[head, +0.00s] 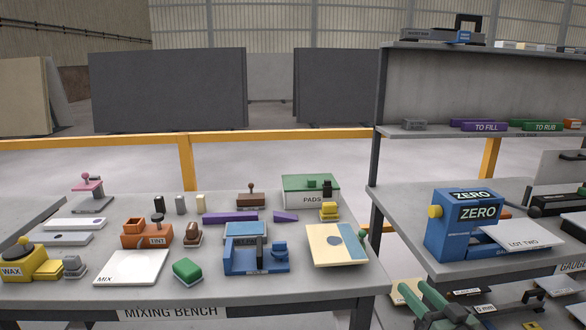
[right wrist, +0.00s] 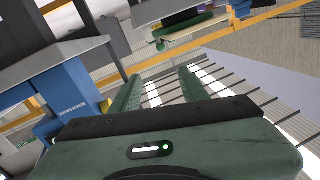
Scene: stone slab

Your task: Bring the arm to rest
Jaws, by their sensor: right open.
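My right gripper (head: 419,290) shows at the bottom of the head view, right of the mixing bench's right end and below the blue ZERO device. Its two green fingers stand apart with nothing between them. In the right wrist view the open gripper (right wrist: 158,76) shows its two green fingers spread, with only background between them. Most of the right arm is below the picture. My left arm and gripper do not show in either view.
The mixing bench (head: 170,313) holds several blocks, stamps, trays and a blue device (head: 255,262).

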